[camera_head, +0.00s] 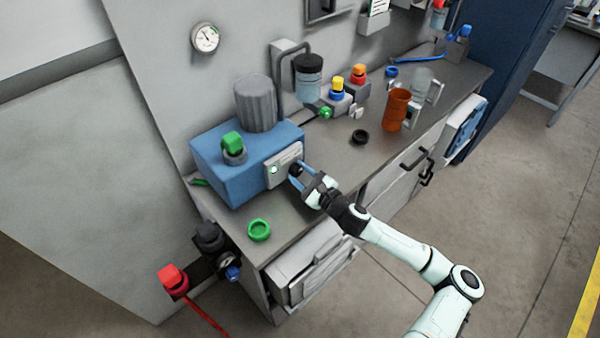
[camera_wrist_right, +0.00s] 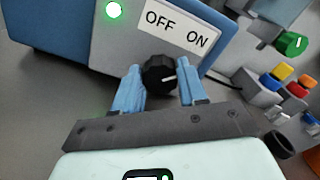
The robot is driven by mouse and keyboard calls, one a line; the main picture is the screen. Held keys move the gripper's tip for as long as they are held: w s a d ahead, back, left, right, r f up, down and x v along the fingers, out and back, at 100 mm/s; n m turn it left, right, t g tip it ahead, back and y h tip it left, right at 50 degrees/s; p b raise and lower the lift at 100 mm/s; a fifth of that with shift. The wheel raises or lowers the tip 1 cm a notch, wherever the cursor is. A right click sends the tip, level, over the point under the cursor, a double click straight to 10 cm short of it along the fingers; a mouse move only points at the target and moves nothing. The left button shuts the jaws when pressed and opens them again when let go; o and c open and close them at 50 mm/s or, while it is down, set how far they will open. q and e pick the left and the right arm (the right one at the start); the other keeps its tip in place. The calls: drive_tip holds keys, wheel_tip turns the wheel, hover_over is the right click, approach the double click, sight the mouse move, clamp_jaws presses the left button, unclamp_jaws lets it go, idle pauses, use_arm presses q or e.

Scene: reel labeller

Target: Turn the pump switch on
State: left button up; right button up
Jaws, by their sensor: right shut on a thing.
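The pump switch is a black round knob (camera_wrist_right: 159,74) on the light front plate (camera_head: 284,163) of a blue pump box (camera_head: 222,168). In the right wrist view, a label (camera_wrist_right: 176,28) reading OFF and ON sits above the knob. The knob's white mark points to the right, on the ON side. A green lamp (camera_wrist_right: 113,10) left of the label is lit, and it also shows in the head view (camera_head: 273,170). My right gripper (camera_head: 296,174) has its blue fingers on both sides of the knob and is shut on it. My left gripper is not in view.
A green ring (camera_head: 259,230) lies on the bench in front of the box. A black ring (camera_head: 360,137) and an orange cup (camera_head: 396,110) stand farther right. A red-handled valve (camera_head: 172,279) is at the lower left. Bench surface between these is clear.

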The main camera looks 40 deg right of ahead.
idle(0.5)
drive_tip(key=o, duration=1.1)
drive_tip(key=shift+c, duration=0.2)
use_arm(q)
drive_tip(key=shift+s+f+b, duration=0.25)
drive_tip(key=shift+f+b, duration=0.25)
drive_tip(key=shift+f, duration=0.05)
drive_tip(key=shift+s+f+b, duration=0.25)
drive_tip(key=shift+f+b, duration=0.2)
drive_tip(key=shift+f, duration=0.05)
use_arm(e)
drive_tip(key=s+d, duration=0.1)
drive_tip(key=s, duration=1.2)
drive_tip(key=shift+s, duration=0.2)
drive_tip(key=shift+d, duration=0.1)
